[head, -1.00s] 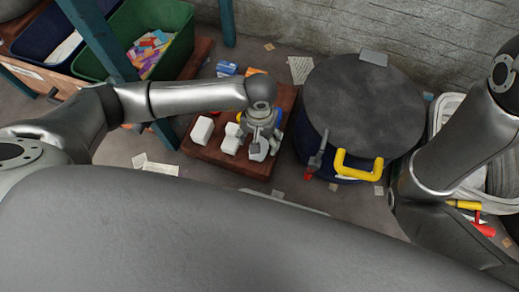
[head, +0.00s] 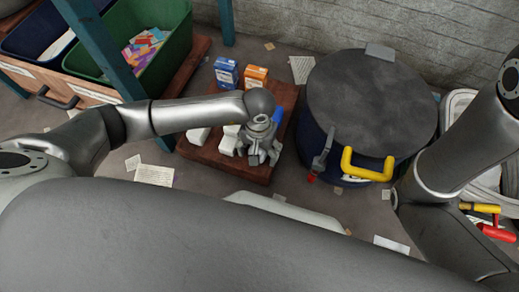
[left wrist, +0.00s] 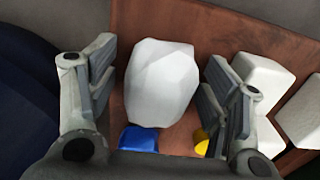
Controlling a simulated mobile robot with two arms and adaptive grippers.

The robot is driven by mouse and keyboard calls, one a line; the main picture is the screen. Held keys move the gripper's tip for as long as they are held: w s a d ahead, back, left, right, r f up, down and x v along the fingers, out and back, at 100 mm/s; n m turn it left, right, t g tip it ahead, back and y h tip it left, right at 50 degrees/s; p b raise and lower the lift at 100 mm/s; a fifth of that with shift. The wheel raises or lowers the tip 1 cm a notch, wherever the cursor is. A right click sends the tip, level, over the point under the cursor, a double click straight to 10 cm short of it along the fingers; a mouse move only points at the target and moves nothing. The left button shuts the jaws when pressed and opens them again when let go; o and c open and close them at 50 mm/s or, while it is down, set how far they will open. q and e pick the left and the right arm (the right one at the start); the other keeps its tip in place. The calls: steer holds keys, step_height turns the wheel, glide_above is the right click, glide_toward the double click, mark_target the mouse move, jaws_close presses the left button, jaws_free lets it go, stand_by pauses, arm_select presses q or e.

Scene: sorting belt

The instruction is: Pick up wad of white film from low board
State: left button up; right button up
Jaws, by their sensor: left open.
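The wad of white film (left wrist: 160,82) is a pale, faceted lump on the brown low board (left wrist: 215,28). In the left wrist view it lies between the spread fingers of my left gripper (left wrist: 163,95), with gaps showing at both sides. In the head view my left gripper (head: 262,156) points down over the right front part of the board (head: 232,171) and mostly hides the wad. The left gripper is open. My right gripper is not in view; only its arm shows at the right.
White blocks (head: 198,135) stand left of the gripper on the board. Blue (head: 226,73) and orange (head: 256,78) boxes stand at its back. A blue item (left wrist: 138,138) and a yellow one (left wrist: 201,141) lie close by the wad. A lidded drum (head: 365,105) stands right of the board.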

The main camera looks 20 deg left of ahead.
arm_select(q)
steer(key=c, duration=0.8)
steer(key=shift+r, duration=0.2)
